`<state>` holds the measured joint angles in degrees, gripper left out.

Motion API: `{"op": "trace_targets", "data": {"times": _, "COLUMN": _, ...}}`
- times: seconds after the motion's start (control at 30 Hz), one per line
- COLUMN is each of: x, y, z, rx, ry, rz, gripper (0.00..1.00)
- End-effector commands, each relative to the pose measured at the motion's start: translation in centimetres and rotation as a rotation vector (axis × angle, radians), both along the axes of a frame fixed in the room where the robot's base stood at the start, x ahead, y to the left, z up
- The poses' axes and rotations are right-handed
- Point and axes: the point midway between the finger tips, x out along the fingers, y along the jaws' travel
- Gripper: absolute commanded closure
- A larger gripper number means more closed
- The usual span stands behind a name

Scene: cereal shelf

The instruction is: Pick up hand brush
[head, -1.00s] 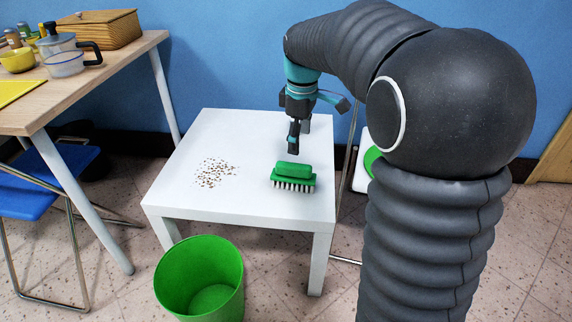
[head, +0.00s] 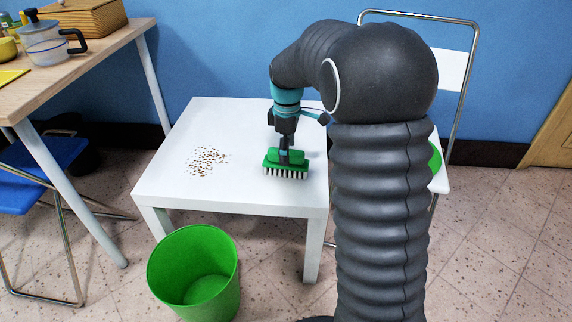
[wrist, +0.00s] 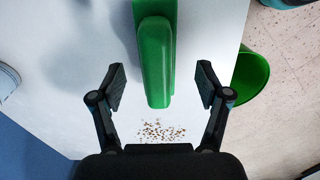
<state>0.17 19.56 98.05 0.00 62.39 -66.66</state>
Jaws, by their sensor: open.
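The green hand brush (head: 286,167) with pale bristles lies bristles down on the white table (head: 180,183). In the wrist view its green handle (wrist: 155,65) runs down the middle of the picture. My gripper (head: 285,153) is right above the brush in the head view, over its handle. In the wrist view my gripper (wrist: 161,85) is open, with one finger on each side of the handle and a gap on both sides. Whether the fingers are down at the handle's height is hard to tell.
Brown crumbs (head: 207,160) lie on the table left of the brush. A green bin (head: 195,275) stands on the floor in front. A wooden desk (head: 85,68) is at the left, and a white folding chair (head: 453,75) stands behind my arm.

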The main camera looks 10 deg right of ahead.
Motion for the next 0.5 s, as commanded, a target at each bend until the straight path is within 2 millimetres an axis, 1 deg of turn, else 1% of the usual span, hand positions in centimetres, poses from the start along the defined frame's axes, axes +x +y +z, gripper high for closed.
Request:
{"op": "trace_targets", "data": {"times": 0.17, "x": 0.2, "y": 0.1, "z": -1.5, "rx": 0.0, "ry": 0.002, "rz": 0.0, "gripper": 0.24}}
{"op": "trace_targets", "data": {"times": 0.4, "x": 0.4, "y": 0.3, "z": -4.7, "rx": 0.0, "ry": 0.002, "rz": 0.0, "gripper": 0.24}}
{"op": "trace_targets", "data": {"times": 0.5, "x": 0.4, "y": 0.3, "z": -5.1, "rx": 0.0, "ry": 0.0, "rz": 0.0, "gripper": 0.24}}
